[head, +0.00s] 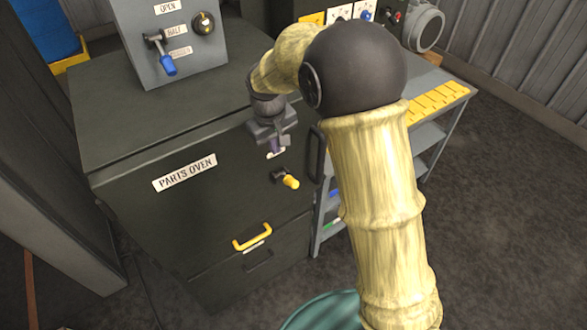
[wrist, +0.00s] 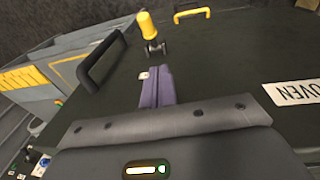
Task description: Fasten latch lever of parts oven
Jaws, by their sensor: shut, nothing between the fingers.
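The parts oven (head: 135,215) is a dark cabinet with a white name plate on its front. A short lever with a yellow grip (head: 290,182), apparently the latch lever, sits on the front beside a black bar handle (head: 317,153). Its dark pivot is at the upper left of the grip in the head view. My gripper (head: 276,150) is just above the lever, near the front's upper edge. In the wrist view the purple fingers (wrist: 156,88) are together and empty. The yellow-gripped lever (wrist: 148,27) is beyond their tips, apart from them.
A yellow drawer handle (head: 252,238) is lower on the front. A grey control box (head: 190,55) with a blue-tipped lever stands on top. A shelved bench (head: 437,133) with yellow strips stands to the right. The black bar handle (wrist: 101,62) lies left of my fingers in the wrist view.

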